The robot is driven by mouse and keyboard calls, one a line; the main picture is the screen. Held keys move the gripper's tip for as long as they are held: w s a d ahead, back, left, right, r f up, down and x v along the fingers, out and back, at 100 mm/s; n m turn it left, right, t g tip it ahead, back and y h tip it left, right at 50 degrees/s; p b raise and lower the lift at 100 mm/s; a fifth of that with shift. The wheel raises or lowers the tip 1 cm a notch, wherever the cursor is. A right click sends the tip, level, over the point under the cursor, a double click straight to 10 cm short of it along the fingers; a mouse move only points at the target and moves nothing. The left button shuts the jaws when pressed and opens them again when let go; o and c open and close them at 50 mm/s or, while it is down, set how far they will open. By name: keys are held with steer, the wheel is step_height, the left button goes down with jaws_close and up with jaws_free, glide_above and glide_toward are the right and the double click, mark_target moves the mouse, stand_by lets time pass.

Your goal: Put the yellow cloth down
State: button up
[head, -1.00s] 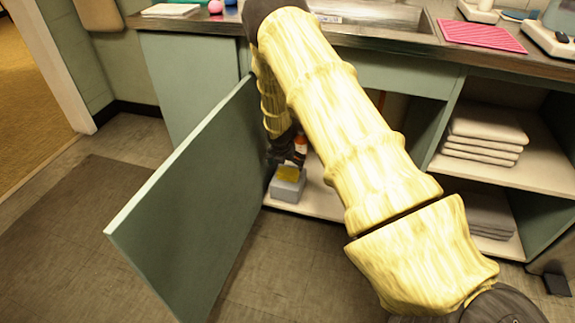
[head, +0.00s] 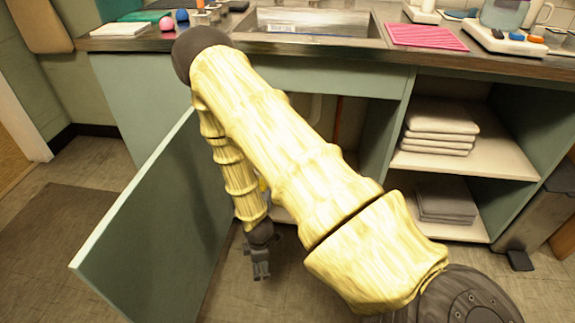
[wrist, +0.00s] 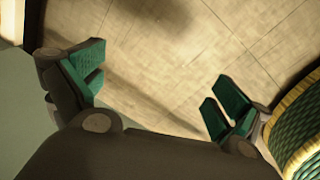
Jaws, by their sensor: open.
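My gripper (head: 260,268) is open and empty, pointing down over the floor in front of the open sink cabinet. In the wrist view its two green-padded fingers (wrist: 155,92) stand wide apart, with only floor tiles between them. The yellow cloth is mostly or fully hidden behind my arm in the head view. A small yellow patch (head: 263,184) shows at the edge of my forearm, but I cannot tell for sure that it is the cloth. The grey box is hidden too.
The open green cabinet door (head: 150,225) stands just left of my gripper. Folded towels (head: 440,125) lie on the right shelf, with grey ones (head: 446,200) below. The counter holds a sink (head: 310,28) and a pink mat (head: 427,37). Bare floor lies in front.

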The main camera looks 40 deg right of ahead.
steer(key=s+a+m, duration=0.2)
steer(key=s+m, duration=0.2)
steer(key=s, duration=0.4)
steer(key=s+a+r+m+g, duration=0.1)
steer(key=s+a+m, duration=0.2)
steer(key=s, duration=0.5)
steer(key=s+a+r+m, duration=0.1)
steer(key=s+a+m, duration=0.1)
steer(key=s+m, duration=0.3)
steer(key=s, duration=0.3)
steer(key=shift+a+m, duration=0.4)
steer(key=shift+r, duration=0.15)
